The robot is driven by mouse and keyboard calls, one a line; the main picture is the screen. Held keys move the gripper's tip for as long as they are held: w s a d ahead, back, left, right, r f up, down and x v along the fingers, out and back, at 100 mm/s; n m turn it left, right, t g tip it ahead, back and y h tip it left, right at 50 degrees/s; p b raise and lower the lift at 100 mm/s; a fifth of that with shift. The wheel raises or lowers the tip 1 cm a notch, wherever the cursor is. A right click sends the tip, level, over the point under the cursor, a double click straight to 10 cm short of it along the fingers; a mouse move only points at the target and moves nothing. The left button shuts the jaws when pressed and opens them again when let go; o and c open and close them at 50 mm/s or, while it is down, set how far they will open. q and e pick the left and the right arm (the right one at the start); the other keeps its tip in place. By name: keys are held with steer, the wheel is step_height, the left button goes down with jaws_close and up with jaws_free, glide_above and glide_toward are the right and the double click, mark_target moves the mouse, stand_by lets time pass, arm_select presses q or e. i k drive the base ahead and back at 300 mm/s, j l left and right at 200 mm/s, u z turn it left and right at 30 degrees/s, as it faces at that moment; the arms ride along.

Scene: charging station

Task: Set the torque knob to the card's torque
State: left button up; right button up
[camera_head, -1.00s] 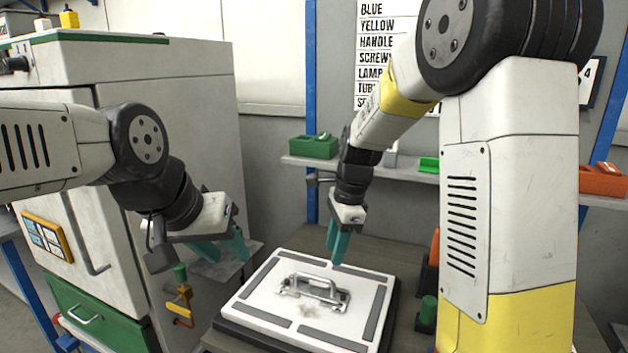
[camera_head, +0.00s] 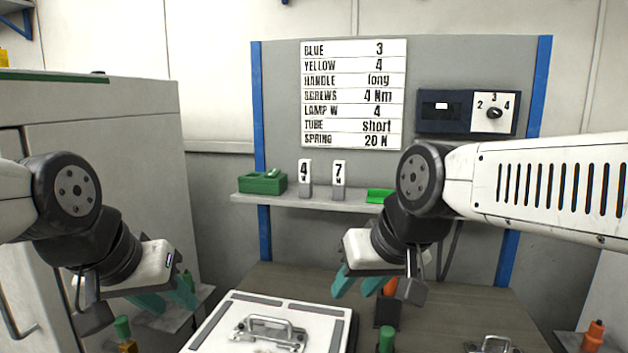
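The card (camera_head: 354,95) hangs on the grey back panel and its SCREWS line reads 4 Nm. The torque knob (camera_head: 494,113) is a small black knob on a white dial marked 2, 3 and 4, at the right end of a dark blue box (camera_head: 445,123). Its pointer is too small to read. My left gripper (camera_head: 167,298) is at the lower left, its teal fingers apart and empty, far from the knob. My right gripper (camera_head: 357,283) is below the shelf, left of and below the knob, its teal fingers apart with nothing visible between them.
A shelf (camera_head: 330,202) below the card holds a green bin (camera_head: 262,183), blocks marked 4 (camera_head: 305,180) and 7 (camera_head: 338,180), and a green tray. A white plate (camera_head: 215,335) with a metal handle lies on the bench. The wall in front of the knob is clear.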

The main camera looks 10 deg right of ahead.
mark_target(493, 113)
steer(key=z, duration=1.3)
